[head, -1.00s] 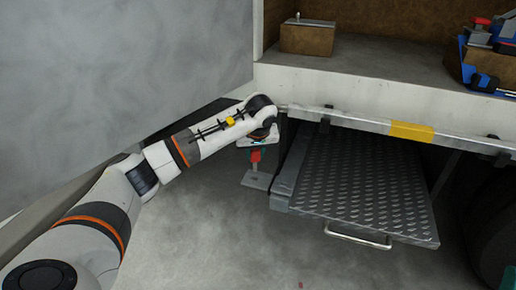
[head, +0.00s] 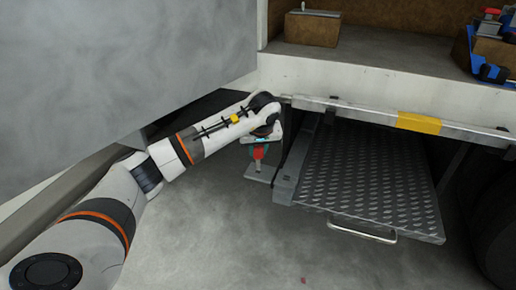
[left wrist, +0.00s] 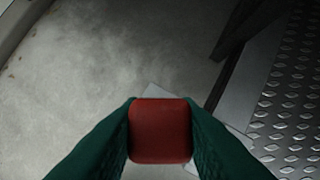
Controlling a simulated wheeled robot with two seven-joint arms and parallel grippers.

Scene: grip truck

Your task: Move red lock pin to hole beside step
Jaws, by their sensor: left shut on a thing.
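My left gripper (head: 258,147) is shut on the red lock pin (head: 259,154), just left of the step. In the left wrist view the pin's square red head (left wrist: 160,131) sits between the two green fingers of the gripper (left wrist: 160,135). The step (head: 365,175) is a diamond-plate metal tread, pulled out under the truck's edge; it also shows in the left wrist view (left wrist: 290,110). A grey plate (head: 259,173) lies below the pin, beside the step. The hole and the pin's lower end are hidden. My right gripper is not in view.
A pull handle (head: 362,232) sticks out at the step's front. A metal rail with a yellow patch (head: 418,123) runs above the step. A brown box (head: 312,28) and blue-and-red gear (head: 492,45) stand on the truck bed. The floor (head: 220,230) in front is clear.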

